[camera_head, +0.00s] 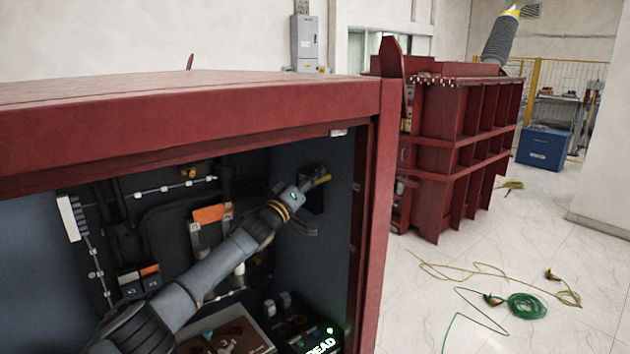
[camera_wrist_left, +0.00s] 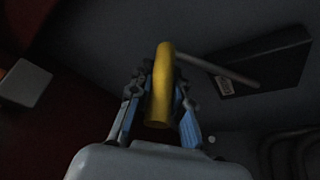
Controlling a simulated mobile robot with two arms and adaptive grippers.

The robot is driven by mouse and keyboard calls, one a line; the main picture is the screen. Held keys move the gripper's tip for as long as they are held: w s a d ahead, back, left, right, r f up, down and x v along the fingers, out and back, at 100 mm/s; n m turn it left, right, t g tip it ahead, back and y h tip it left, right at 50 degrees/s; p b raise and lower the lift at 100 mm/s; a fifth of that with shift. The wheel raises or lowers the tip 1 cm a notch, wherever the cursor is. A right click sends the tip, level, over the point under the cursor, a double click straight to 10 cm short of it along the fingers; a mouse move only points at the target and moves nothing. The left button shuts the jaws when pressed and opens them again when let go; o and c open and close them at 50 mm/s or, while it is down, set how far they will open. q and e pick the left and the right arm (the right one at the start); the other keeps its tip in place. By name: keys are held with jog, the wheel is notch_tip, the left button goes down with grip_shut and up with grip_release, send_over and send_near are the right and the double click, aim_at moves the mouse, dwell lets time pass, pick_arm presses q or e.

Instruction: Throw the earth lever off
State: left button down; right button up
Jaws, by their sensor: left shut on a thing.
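The earth lever shows in the left wrist view as a yellow handle (camera_wrist_left: 162,85) with a grey rod running right to a dark plate (camera_wrist_left: 255,68) on the cabinet's inner wall. My right gripper is in neither view.
The red cabinet's frame (camera_head: 372,200) and top (camera_head: 180,90) enclose my left arm. Inside are an orange-marked part (camera_head: 212,214), wiring and a lit "DEAD" display (camera_head: 320,345). A red ribbed transformer tank (camera_head: 460,150) and a green cable coil (camera_head: 527,306) are outside.

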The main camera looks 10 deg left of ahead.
pick_arm(q)
jog(key=shift+r, duration=0.15)
jog(key=c, duration=1.2)
grip_release()
jog(key=v, duration=1.2)
jog(key=shift+w, duration=0.1)
